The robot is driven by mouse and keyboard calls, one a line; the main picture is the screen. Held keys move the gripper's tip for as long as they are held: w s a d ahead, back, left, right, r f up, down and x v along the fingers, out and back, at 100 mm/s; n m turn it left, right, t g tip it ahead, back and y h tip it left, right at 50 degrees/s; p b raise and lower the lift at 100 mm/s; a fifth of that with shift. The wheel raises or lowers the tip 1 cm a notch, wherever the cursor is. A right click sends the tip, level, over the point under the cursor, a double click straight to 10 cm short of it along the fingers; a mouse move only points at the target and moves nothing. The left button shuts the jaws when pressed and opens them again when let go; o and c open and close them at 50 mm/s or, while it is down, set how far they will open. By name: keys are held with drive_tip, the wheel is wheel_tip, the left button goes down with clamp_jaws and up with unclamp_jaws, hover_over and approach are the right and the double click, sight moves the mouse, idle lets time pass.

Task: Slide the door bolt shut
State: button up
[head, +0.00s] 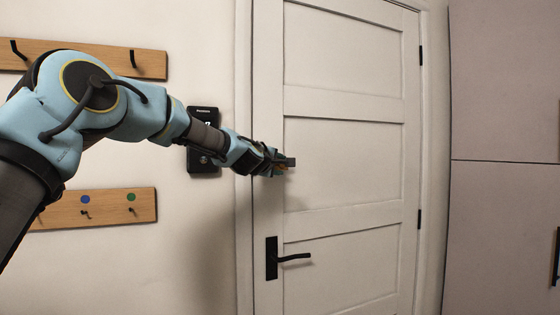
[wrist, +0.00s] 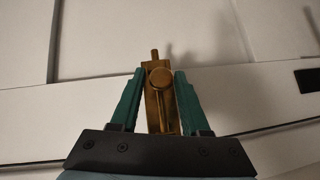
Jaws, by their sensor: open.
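The brass door bolt (wrist: 151,65) shows in the wrist view, with a round knob (wrist: 160,77) on it and a thin rod end sticking out at the top. My gripper (wrist: 158,78) is open, with one green finger on each side of the bolt. The knob lies between the fingertips, and I cannot tell whether either finger touches it. In the head view my gripper (head: 288,163) is at the left edge of the white door (head: 345,155); the bolt is hidden behind it there.
A black door handle (head: 293,257) is below my gripper. A black wall panel (head: 204,165) hangs left of the door frame, behind my arm. Hook rails (head: 105,204) are on the left wall. Tall cabinets (head: 505,80) stand at the right.

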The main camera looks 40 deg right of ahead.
drive_tip(key=shift+d, duration=0.1)
drive_tip(key=shift+c, duration=0.2)
clamp_jaws()
